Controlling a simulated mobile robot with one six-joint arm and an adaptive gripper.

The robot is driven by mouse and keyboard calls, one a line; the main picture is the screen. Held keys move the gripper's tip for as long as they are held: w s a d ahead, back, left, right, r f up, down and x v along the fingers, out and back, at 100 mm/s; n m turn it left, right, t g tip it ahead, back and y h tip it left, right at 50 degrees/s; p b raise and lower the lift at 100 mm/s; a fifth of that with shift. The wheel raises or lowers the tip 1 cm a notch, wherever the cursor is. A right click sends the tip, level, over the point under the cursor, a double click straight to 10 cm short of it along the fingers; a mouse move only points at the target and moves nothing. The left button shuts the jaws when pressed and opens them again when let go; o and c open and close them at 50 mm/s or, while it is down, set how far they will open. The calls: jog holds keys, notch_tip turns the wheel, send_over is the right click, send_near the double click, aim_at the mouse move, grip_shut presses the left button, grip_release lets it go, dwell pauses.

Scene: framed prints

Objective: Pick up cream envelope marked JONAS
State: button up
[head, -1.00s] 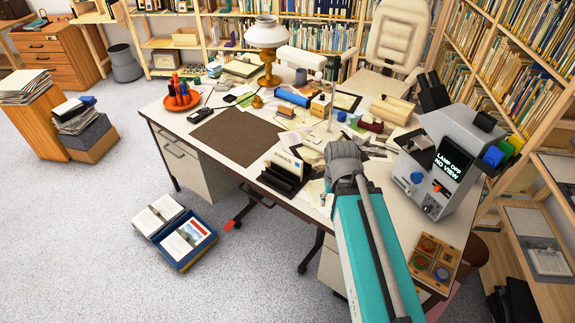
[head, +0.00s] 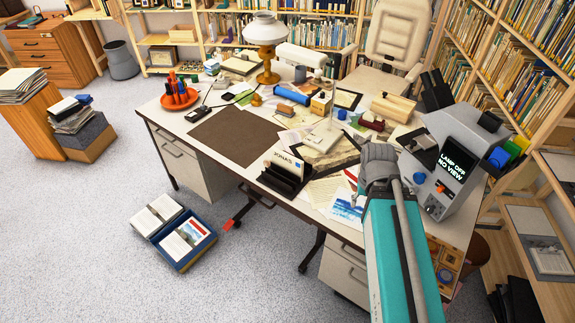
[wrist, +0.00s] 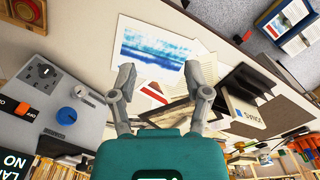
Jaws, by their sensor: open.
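The cream envelope marked JONAS (head: 284,160) stands upright in a black holder (head: 279,183) near the front edge of the desk. In the wrist view the envelope (wrist: 243,112) shows at the right, its lettering turned, with the black holder (wrist: 250,88) around its base. My gripper (wrist: 158,80) is open and empty, its two fingers spread over the desk. The envelope lies to the right of both fingers in the wrist view, apart from them. In the head view my arm hides most of the gripper, which is to the right of the envelope.
A blue picture print (wrist: 152,46) and papers lie flat below the fingers. A grey viewer with a screen (head: 457,160) stands close on the right. A brown desk mat (head: 231,136) left of the holder is clear. A lamp (head: 266,45) stands behind.

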jog(key=w+a+n, duration=0.3)
jog(key=w+a, duration=0.3)
jog(key=w, duration=0.2)
jog(key=w+a+n, duration=0.4)
jog(key=w+a, duration=0.3)
jog(key=w, duration=0.2)
jog(key=w+a+n, duration=0.4)
jog(key=w+a, duration=0.3)
jog(key=w, duration=0.2)
jog(key=shift+a+r, duration=0.1)
jog(key=shift+a, duration=0.1)
jog(key=shift+w+a+n, duration=0.1)
jog(key=shift+a+n, duration=0.2)
jog(key=shift+n, duration=0.1)
jog(key=b, duration=0.9)
send_over(287, 165)
jog(key=d, duration=0.4)
jog(key=f, duration=0.8)
jog(key=shift+s+a+f, duration=0.15)
jog(key=shift+s+f, duration=0.15)
jog(key=shift+s, duration=0.1)
